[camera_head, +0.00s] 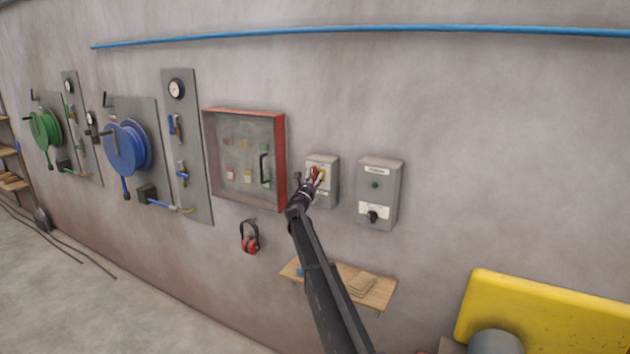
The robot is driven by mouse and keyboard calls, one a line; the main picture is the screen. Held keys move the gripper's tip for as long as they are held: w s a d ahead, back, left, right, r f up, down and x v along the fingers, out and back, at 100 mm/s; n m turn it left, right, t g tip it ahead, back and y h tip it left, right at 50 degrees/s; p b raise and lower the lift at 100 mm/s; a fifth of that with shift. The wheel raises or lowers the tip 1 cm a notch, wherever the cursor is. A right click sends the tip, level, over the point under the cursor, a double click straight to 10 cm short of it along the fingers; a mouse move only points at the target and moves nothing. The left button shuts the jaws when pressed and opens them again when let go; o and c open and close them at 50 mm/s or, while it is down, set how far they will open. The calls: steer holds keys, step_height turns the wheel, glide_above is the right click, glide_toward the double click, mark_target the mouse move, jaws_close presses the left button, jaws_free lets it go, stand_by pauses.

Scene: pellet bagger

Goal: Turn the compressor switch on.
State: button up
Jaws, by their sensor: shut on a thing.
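A small grey switch box (329,163) is on the wall, with a red handle (316,174) on a yellow plate (323,170). My gripper (313,182) reaches up to its front and is shut on the red handle. The gripper hides the lower left of this box. To its right is a second grey box (379,194) with a green lamp (375,185) and a black knob (373,216). Its labels are too small to read, so I cannot tell which box is the compressor switch.
A red-framed cabinet (280,150) hangs just left of the gripper. Hose reels, blue (127,149) and green (45,130), are at left. A yellow object (545,310) stands at lower right.

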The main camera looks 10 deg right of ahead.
steer(key=shift+w+m+g+h, duration=0.1)
steer(key=shift+m+g+h, duration=0.45)
steer(key=shift+m, duration=1.05)
steer(key=o, duration=0.8)
steer(key=shift+c, duration=0.2)
steer(key=shift+n+t, duration=0.25)
steer(key=shift+n, duration=0.15)
